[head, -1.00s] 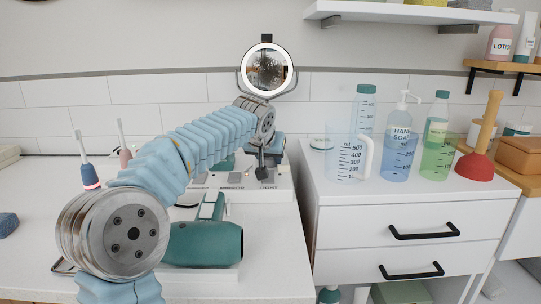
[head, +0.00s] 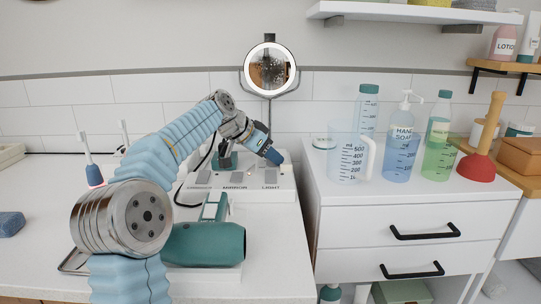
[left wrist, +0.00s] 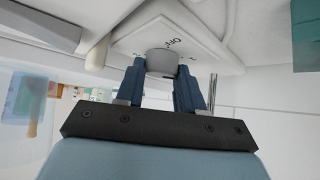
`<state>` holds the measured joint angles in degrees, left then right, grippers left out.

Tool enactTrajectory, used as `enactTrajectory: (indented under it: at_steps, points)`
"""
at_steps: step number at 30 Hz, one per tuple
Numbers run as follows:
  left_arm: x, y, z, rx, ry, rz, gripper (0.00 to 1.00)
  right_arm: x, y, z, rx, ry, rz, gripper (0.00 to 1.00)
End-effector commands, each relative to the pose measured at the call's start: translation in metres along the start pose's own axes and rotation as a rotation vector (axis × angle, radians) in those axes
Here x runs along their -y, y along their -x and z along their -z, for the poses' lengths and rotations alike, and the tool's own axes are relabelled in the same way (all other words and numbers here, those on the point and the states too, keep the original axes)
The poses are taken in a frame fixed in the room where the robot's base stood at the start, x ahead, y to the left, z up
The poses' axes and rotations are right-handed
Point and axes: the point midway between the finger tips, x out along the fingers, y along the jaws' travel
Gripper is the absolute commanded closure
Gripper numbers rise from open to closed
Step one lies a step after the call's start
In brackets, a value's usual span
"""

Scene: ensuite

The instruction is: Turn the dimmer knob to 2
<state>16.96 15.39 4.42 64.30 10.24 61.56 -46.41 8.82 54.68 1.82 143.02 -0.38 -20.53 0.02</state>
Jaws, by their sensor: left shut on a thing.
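The dimmer knob (left wrist: 162,62) shows in the left wrist view as a short grey cylinder on a white plate (left wrist: 190,25). The plate carries dark markings, among them "OFF"; which mark the knob points to is not readable. My left gripper (left wrist: 162,80) has one finger on each side of the knob and is shut on it. In the head view my left gripper (head: 274,157) is tilted down to the right, at the back of the white switch box (head: 225,196). The knob is hidden there behind the gripper. My right gripper is in neither view.
The switch box has grey switches labelled "MIRROR" and "LIGHT". A teal hair dryer (head: 205,243) lies in front of it. A round lit mirror (head: 270,69) stands behind. A white drawer cabinet (head: 405,215) with bottles and a measuring jug (head: 347,158) stands right.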

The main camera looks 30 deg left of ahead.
Motion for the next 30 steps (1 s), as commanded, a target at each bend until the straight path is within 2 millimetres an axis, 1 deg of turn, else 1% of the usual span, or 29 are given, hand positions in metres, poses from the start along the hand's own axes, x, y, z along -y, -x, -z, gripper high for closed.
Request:
enactTrajectory:
  at_steps: [17,18,20,21,22,30]
  points:
    - [0.0008,-0.0001,-0.0008,0.003,-0.023,-0.021,0.93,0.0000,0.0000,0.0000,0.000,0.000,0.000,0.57]
    - [0.0008,-0.0001,-0.0008,0.003,-0.023,-0.020,0.57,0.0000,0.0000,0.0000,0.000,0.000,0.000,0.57]
    - [0.0007,-0.0001,-0.0008,0.003,-0.022,-0.021,0.47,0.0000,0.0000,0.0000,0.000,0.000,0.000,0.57]
    - [0.0007,-0.0002,-0.0007,0.003,-0.022,-0.021,0.41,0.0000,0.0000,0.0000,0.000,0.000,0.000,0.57]
    - [0.0006,-0.0002,-0.0007,0.003,-0.022,-0.021,0.37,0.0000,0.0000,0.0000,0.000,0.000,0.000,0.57]
    - [0.0004,0.0004,-0.0004,0.002,-0.022,-0.021,0.37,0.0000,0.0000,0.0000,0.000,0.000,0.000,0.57]
